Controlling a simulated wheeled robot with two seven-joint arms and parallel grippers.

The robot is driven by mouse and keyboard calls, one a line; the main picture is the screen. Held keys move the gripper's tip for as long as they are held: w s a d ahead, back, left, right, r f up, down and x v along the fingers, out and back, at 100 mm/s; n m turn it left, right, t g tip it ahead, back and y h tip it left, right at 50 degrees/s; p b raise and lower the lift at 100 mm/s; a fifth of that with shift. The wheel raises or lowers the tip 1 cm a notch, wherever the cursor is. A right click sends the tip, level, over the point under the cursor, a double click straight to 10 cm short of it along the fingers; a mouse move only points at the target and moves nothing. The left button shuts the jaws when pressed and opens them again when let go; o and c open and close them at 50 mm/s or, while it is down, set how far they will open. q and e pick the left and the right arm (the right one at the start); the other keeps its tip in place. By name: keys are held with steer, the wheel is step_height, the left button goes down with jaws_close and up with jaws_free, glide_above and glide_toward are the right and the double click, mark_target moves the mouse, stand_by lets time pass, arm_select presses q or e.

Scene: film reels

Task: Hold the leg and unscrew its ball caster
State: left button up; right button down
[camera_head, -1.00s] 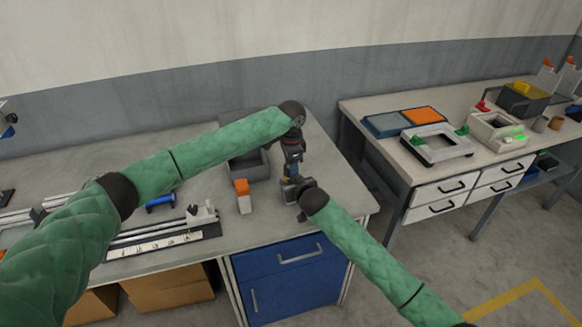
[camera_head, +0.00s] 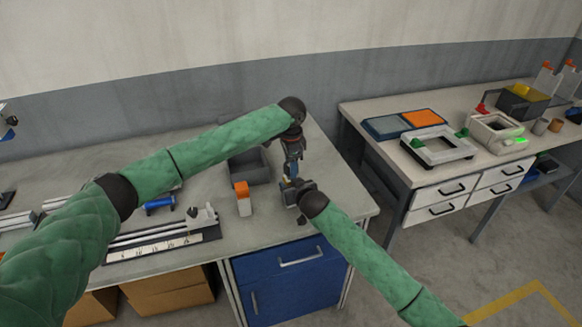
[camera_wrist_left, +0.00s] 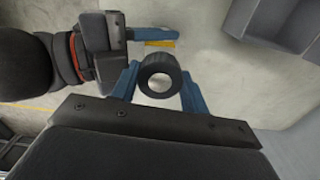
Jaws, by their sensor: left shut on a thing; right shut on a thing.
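My left gripper (camera_head: 291,168) reaches down over the right end of the near workbench. In the left wrist view its blue fingers (camera_wrist_left: 160,90) are shut around a dark ring-shaped end, which I take as the leg (camera_wrist_left: 160,64). My right gripper (camera_head: 292,187) is just below and in front of the left one, close to it. It also shows in the left wrist view at the upper left, with a blue finger (camera_wrist_left: 150,34). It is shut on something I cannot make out. The ball caster cannot be told apart; the grippers hide it.
A grey bin (camera_head: 250,168) stands behind a white box with an orange top (camera_head: 243,196). A rail fixture (camera_head: 165,242) and a blue spool-like part (camera_head: 159,205) lie at left. A second bench (camera_head: 385,100) with trays stands right, across a gap. The bench's front right corner is clear.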

arm_select(q)
steer(key=shift+r, duration=0.25)
steer(key=shift+r, duration=2)
arm_select(e)
steer(key=c, duration=0.9)
jaws_free()
steer(key=shift+o, duration=0.2)
